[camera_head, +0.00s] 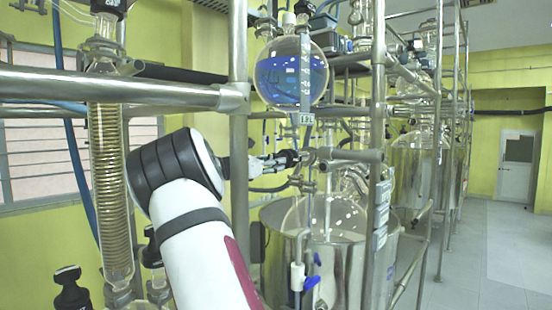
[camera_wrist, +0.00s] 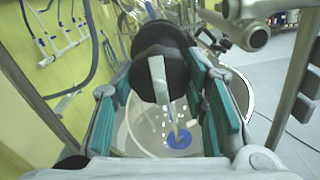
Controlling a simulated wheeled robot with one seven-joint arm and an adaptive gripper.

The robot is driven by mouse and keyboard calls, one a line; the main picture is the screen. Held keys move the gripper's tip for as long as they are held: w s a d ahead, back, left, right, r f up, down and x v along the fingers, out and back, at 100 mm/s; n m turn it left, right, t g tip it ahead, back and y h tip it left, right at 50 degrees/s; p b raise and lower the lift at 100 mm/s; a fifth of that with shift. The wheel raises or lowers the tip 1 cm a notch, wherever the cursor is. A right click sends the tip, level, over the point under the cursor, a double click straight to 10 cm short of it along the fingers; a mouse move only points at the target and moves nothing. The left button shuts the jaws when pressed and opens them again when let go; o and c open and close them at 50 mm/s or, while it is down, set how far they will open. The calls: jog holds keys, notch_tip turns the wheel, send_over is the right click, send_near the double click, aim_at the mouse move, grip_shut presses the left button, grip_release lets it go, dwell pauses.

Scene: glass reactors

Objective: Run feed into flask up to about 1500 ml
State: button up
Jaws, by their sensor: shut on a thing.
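The feed is blue liquid (camera_head: 290,92) partly filling a round glass vessel (camera_head: 276,62) high on the frame in the head view. A narrow labelled stem (camera_head: 307,118) runs down from it. My gripper (camera_head: 284,160) is beside this stem, shut on a black valve knob (camera_wrist: 160,50) with a grey lever, between the teal pads in the wrist view. The clear flask (camera_head: 325,215) with white marks sits below, inside a steel pot (camera_head: 345,262). In the wrist view, a blue patch (camera_wrist: 180,138) shows low in the flask; I cannot tell whether it is liquid. The liquid level is unreadable.
Steel rails (camera_head: 120,92) and posts surround my arm closely. A glass coil column (camera_head: 108,170) stands at left. More steel pots (camera_head: 415,180) and glassware stand behind at right. The grey floor (camera_head: 490,250) at far right is clear.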

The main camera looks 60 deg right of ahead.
jog(key=shift+f+n, duration=0.1)
jog(key=shift+n, duration=0.5)
jog(key=o, duration=1.1)
jog(key=shift+o, duration=0.2)
jog(key=w+a, duration=0.1)
jog(key=a, duration=1.1)
jog(key=shift+w, duration=0.15)
